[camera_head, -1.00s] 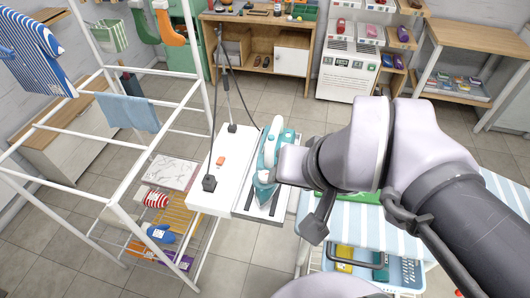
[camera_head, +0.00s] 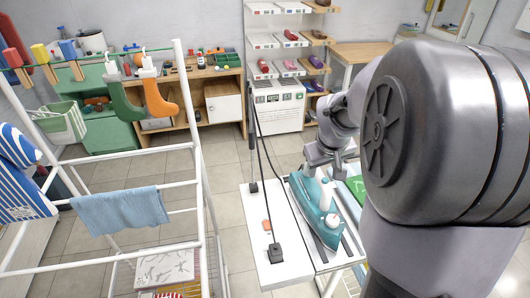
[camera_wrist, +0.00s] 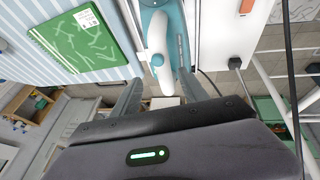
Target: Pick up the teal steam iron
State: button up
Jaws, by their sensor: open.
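The teal steam iron (camera_head: 313,208), with a white handle part, rests on the dark-striped stand at the right end of the white surface. In the wrist view the iron (camera_wrist: 176,38) lies straight ahead, with its white handle between the lines of my two fingers. My gripper (camera_head: 322,164) is at the iron's far end in the head view, close above it. In the wrist view my gripper (camera_wrist: 160,88) is open, its fingers apart on either side of the iron's near end. I cannot tell whether they touch it. My arm hides part of the right side.
A black plug (camera_head: 275,253) and an orange switch (camera_head: 266,225) sit on the white surface (camera_head: 262,205), with black cords running up. A green booklet (camera_wrist: 82,40) lies on the striped board (camera_wrist: 50,14) beside the iron. A white drying rack (camera_head: 190,150) stands at left.

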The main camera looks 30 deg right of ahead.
aim_at(321, 174)
jog(key=b+x, duration=0.1)
jog(key=x, duration=0.3)
jog(key=shift+f, duration=0.25)
jog(key=b+x, duration=0.2)
jog(key=x, duration=0.1)
jog(key=b+x, duration=0.1)
jog(key=x, duration=0.1)
jog(key=shift+s+a+f, duration=0.2)
jog(key=shift+a, duration=0.1)
jog(key=shift+r, duration=0.2)
grip_shut()
